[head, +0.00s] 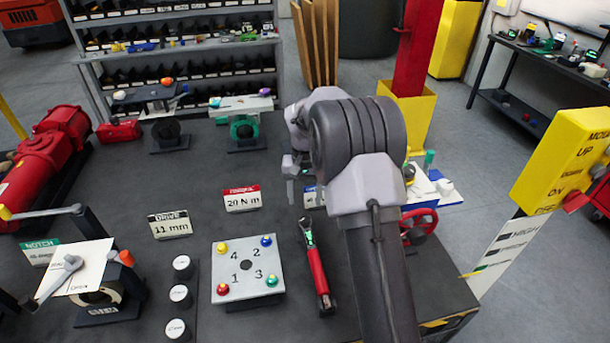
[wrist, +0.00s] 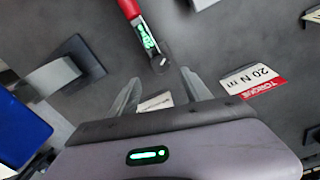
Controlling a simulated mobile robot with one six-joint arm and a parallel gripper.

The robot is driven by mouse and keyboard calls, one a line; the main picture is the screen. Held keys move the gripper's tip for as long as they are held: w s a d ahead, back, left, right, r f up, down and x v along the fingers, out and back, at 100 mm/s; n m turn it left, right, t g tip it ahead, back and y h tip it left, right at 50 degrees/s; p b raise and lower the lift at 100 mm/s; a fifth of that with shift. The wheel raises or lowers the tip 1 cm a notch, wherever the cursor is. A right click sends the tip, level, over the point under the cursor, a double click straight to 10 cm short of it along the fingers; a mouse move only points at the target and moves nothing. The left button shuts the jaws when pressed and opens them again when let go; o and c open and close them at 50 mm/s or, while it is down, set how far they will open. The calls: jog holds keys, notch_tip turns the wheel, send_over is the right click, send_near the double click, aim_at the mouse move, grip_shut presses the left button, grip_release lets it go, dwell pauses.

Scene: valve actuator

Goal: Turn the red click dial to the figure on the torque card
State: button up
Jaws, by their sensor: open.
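The torque card (head: 242,199) has a red header and reads 20 N m; it also shows in the wrist view (wrist: 252,80). A wrench (head: 318,272) with a red grip and green markings lies on the bench, its head toward my gripper. It also shows in the wrist view (wrist: 145,35). My gripper (head: 300,192) is open and empty above the bench, beyond the wrench head and right of the card. A red wheel-like part (head: 424,218) is partly hidden behind my arm. I cannot tell which red part is the click dial, and no dial scale is readable.
A numbered plate (head: 247,268) with coloured knobs stands left of the wrench. The drive card (head: 170,225) reads 11 mm. Several white-topped sockets (head: 180,296) stand in a row. A lever valve (head: 98,285) is at left. Bare bench lies between the cards and the back fixtures.

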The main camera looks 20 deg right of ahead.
notch_tip(320, 180, up, 10)
jog(key=p, duration=0.2)
jog(key=shift+f, duration=0.15)
jog(key=s+a+r+t+b, duration=0.25)
jog(key=s+a+b, duration=0.2)
jog(key=s, duration=0.25)
jog(key=s+a+r+t+b, duration=0.1)
jog(key=s+a+r+b, duration=0.3)
jog(key=s, duration=0.3)
jog(key=s+a+f+t+y+b, duration=0.1)
jog(key=s+a+f+b, duration=0.1)
jog(key=s, duration=0.6)
jog(key=s+a+f+t+y+b, duration=0.1)
jog(key=s+a+f+b, duration=0.2)
jog(key=s, duration=0.6)
notch_tip(320, 180, down, 3)
jog(key=shift+s+a+n, duration=0.3)
jog(key=shift+a+n, duration=0.1)
jog(key=shift+a, duration=0.65)
